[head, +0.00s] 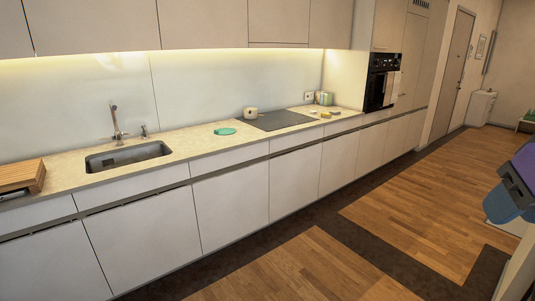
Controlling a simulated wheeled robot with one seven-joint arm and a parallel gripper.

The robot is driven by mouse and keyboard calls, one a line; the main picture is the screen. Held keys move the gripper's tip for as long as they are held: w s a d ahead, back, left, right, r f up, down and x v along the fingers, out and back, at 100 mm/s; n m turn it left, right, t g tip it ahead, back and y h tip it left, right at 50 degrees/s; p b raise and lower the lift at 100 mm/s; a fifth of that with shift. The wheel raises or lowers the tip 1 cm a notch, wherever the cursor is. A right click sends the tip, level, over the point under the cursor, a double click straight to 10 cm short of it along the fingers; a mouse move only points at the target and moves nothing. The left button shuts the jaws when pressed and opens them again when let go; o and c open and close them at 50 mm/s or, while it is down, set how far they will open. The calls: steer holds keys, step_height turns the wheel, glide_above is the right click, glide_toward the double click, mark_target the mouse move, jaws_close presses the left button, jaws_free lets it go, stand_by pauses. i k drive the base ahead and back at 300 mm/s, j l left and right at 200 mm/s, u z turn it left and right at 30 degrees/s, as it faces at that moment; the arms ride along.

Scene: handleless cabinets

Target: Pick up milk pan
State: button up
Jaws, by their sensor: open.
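I cannot pick out a milk pan with certainty. A small cream rounded vessel (250,113) stands at the left back edge of the black cooktop; it is too small to tell if it is a pan. A flat teal-green item (225,131) lies on the counter left of the cooktop. A greenish cylindrical container (326,98) stands near the wall at the right end of the counter. My gripper is not in view.
A long beige counter (190,142) holds a sink (127,156), a faucet (116,122), a cooktop (276,120) and a wooden block (22,176). An oven (379,82) stands farther right. Purple and blue objects (517,180) are at the right edge. The wooden floor is clear.

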mark_target(250, 113)
steer(key=i, duration=1.15)
steer(key=i+j+z, duration=0.15)
steer(key=i, duration=0.95)
steer(key=i+u, duration=0.2)
steer(key=i, duration=0.35)
steer(key=i+u, duration=0.2)
steer(key=i, duration=0.35)
steer(key=i+l+u, duration=0.2)
steer(key=i, duration=0.35)
steer(key=i+l+u, duration=0.15)
steer(key=i, duration=0.35)
steer(key=i+l+u, duration=0.1)
steer(key=i+u, duration=0.25)
